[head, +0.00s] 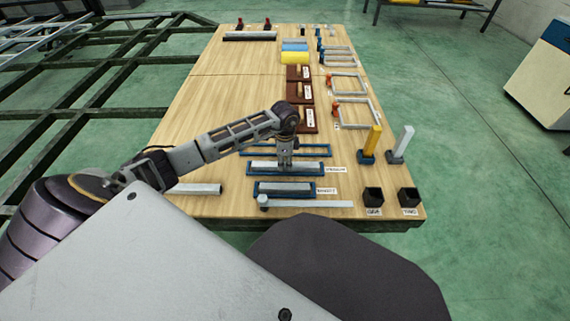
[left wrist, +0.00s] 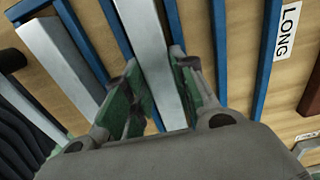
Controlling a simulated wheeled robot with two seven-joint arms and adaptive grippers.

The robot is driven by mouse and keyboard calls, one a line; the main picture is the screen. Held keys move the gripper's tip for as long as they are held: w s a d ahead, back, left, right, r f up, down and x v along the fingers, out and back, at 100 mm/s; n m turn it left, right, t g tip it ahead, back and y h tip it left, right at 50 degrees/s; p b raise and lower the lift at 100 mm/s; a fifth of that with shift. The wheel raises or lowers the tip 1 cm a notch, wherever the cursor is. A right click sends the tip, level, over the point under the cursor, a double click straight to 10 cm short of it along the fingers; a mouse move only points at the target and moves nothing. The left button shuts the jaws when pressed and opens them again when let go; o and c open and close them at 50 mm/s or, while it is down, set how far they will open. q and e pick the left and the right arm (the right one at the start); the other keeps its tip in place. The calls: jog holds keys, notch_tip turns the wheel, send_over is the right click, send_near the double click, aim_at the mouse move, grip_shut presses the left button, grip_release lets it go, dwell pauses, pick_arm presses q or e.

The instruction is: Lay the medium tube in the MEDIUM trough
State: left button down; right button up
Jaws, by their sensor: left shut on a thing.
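The medium tube is a light grey square bar (head: 305,168), also in the left wrist view (left wrist: 143,30). It lies lengthwise between the blue side rails of the MEDIUM trough (head: 251,174). Whether it rests on the trough floor or sits slightly above cannot be told. My left gripper (head: 285,163) is above the trough's middle, shut on the tube, with one green-padded finger on each side in the left wrist view (left wrist: 154,60). The gripper hides the tube's middle. My right gripper is not in view.
The blue LONG trough (head: 318,146) behind appears empty. The SHORT trough (head: 257,190) in front holds a grey tube (head: 285,187). A longer grey bar (head: 320,204) lies near the front edge; another (head: 205,189) lies left, partly behind my arm. Black bins (head: 373,197) stand at right.

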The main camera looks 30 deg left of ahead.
aim_at(285, 164)
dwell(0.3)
pick_arm(q)
jog(key=c, duration=1.2)
grip_release()
jog(key=shift+f, duration=0.1)
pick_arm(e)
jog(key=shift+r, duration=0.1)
pick_arm(q)
jog(key=shift+o, duration=0.2)
notch_tip(285, 164, up, 12)
jog(key=p, duration=0.4)
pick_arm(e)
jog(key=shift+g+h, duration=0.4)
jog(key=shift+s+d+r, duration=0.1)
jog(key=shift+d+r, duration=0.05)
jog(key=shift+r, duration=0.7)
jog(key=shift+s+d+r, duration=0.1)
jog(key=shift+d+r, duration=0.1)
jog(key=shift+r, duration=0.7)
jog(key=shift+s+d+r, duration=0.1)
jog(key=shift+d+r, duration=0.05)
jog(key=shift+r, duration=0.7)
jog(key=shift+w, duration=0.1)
